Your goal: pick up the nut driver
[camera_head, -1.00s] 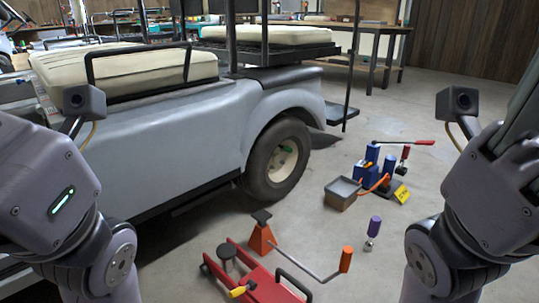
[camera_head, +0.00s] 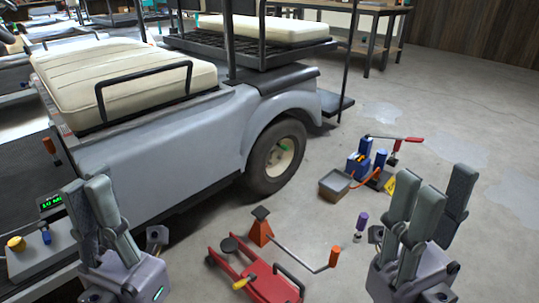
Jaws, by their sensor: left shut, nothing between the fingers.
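A tool with a purple handle and a metal lower end (camera_head: 361,226) stands on the floor at lower right, just left of my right gripper in the picture. A yellow-handled tool (camera_head: 242,283) lies at the red floor jack. An orange-handled tool (camera_head: 49,150) shows by the cart's side at left. I cannot tell for certain which is the nut driver. My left gripper (camera_head: 108,196) is shut and empty, fingers up, at lower left. My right gripper (camera_head: 418,205) points up at lower right with nothing visible held; its finger gap is unclear.
The red jack (camera_head: 268,283) and an orange stand (camera_head: 261,232) are on the floor between my arms. A grey cart (camera_head: 180,145) fills the left. A grey tray (camera_head: 335,185) and blue pump (camera_head: 365,155) are beyond. Open floor lies at right.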

